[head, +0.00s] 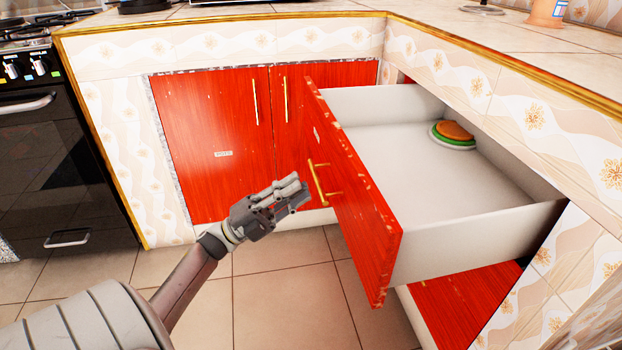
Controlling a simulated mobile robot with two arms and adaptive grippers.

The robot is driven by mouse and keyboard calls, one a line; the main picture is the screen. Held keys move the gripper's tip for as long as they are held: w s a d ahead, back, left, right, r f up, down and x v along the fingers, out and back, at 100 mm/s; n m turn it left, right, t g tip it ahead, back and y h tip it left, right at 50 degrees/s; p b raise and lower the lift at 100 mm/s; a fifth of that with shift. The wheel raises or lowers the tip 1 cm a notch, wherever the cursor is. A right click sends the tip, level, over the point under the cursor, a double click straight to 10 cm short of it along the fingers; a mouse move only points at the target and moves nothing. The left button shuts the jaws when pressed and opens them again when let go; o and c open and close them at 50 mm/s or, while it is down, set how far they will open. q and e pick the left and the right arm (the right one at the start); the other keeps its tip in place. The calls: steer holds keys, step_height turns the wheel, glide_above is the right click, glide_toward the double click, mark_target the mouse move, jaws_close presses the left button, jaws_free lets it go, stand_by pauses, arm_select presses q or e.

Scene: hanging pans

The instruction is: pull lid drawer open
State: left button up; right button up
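The drawer (440,250) with a red front (355,220) is pulled well out of the counter on the right. Its gold handle (318,184) is on the outer face of the front. Inside, near the back, a small stack of round lid-like pieces (456,131) shows orange, green and white. My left gripper (303,188) is just left of the handle, with its fingers pointing at it. A small gap seems to separate the fingertips from the handle. The fingers look close together, but their opening is not clear. My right gripper is not in view.
Red cupboard doors (212,145) with upright gold handles are closed behind my gripper. A black oven (65,170) stands at the left. The tiled countertop (330,22) runs above. Open tiled floor (275,285) lies in front of the cupboards. A lower red front (465,310) shows under the drawer.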

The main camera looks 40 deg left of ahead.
arm_select(q)
steer(key=v, duration=0.6)
steer(key=shift+s+a, duration=0.1)
steer(key=shift+s, duration=0.05)
stand_by(0.3)
